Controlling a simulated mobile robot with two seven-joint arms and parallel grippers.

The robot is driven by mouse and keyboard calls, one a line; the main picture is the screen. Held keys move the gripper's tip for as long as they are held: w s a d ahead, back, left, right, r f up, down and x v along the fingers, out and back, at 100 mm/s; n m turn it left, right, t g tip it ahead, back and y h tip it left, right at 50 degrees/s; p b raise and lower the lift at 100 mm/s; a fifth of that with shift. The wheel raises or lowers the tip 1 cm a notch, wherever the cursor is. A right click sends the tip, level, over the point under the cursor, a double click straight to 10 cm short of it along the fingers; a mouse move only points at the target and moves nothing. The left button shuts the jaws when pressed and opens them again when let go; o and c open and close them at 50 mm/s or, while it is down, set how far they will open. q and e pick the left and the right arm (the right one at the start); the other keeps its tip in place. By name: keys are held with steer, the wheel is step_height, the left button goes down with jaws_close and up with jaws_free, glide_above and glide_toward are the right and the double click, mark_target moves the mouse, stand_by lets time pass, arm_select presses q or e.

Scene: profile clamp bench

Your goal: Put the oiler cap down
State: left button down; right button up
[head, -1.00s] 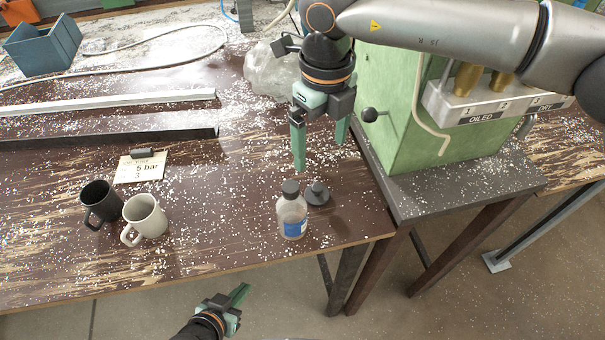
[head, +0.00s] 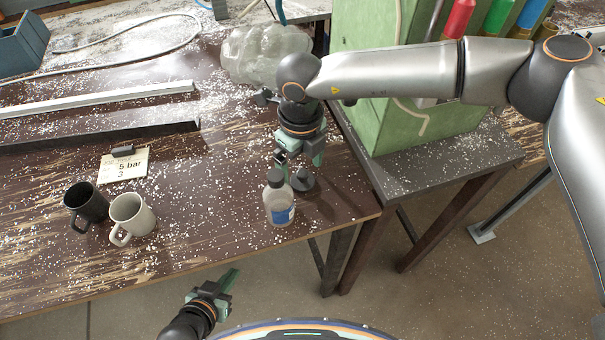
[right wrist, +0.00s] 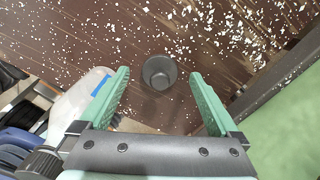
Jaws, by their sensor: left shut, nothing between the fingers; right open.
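The dark grey oiler cap (head: 303,181) sits on the brown table near its front right corner, right beside a clear bottle (head: 281,208) with a blue label and a dark top. My right gripper (head: 298,164) is open just behind and above the cap. In the right wrist view the cap (right wrist: 159,72) lies between and beyond the two green fingers (right wrist: 160,90), touching neither. The bottle (right wrist: 85,103) is at the left there, close to the left finger. My left gripper (head: 233,277) is shut and empty in front of the table edge.
A black mug (head: 86,203) and a pale mug (head: 131,217) stand on the left, by a card (head: 124,166). A green machine (head: 395,100) stands on the right. A clear plastic bag (head: 264,55) lies behind. White chips litter the table.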

steer(key=shift+f, duration=0.6)
steer(key=c, duration=1.5)
